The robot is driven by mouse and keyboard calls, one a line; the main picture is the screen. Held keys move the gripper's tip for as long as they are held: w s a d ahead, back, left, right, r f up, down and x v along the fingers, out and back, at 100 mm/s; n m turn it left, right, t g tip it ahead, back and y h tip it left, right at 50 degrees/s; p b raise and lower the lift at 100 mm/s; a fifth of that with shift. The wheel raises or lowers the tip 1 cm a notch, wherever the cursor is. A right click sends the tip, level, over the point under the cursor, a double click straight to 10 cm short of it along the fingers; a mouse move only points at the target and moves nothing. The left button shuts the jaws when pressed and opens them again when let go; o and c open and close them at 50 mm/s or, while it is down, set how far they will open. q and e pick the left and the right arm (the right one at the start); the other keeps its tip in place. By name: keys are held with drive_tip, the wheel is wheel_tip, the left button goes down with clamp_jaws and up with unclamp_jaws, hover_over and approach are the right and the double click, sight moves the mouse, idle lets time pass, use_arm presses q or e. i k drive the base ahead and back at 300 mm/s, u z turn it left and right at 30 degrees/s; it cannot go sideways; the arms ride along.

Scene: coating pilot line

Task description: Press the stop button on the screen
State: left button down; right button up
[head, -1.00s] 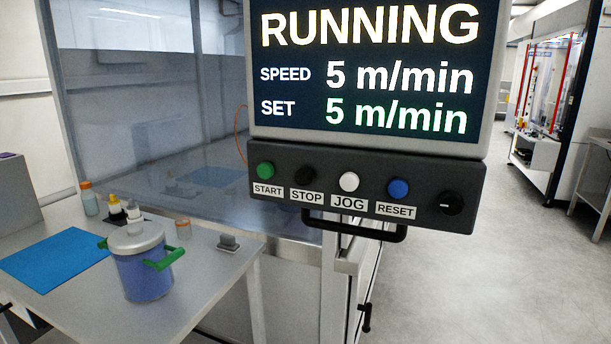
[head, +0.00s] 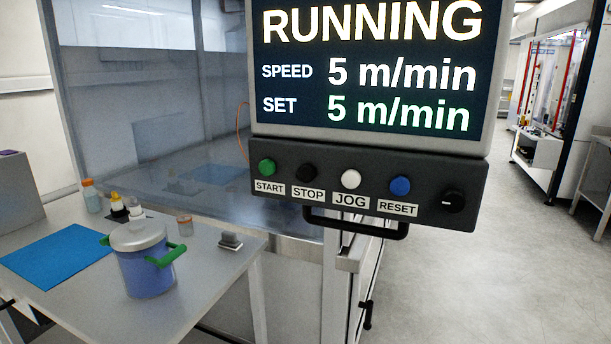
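The screen (head: 372,75) fills the upper middle of the head view and reads RUNNING, speed 5 m/min, set 5 m/min. Below it is a dark button panel (head: 440,172). The stop button (head: 307,172) is black, above the label STOP, between the green start button (head: 267,167) and the white jog button (head: 351,179). A blue reset button (head: 400,186) and a black knob (head: 453,199) are to the right. Neither of my grippers is in view.
A black handle bar (head: 355,225) hangs under the panel. At the lower left, a table (head: 205,270) bears a blue pot (head: 146,272) with green handles, a blue mat (head: 55,255) and several small bottles. The floor (head: 470,285) at the right is clear.

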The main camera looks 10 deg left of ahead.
sight(307, 173)
drive_tip(key=u, duration=2.25)
drive_tip(key=k, duration=1.25)
drive_tip(key=z, duration=2.25)
drive_tip(key=i, duration=0.5)
drive_tip(key=u, duration=0.05)
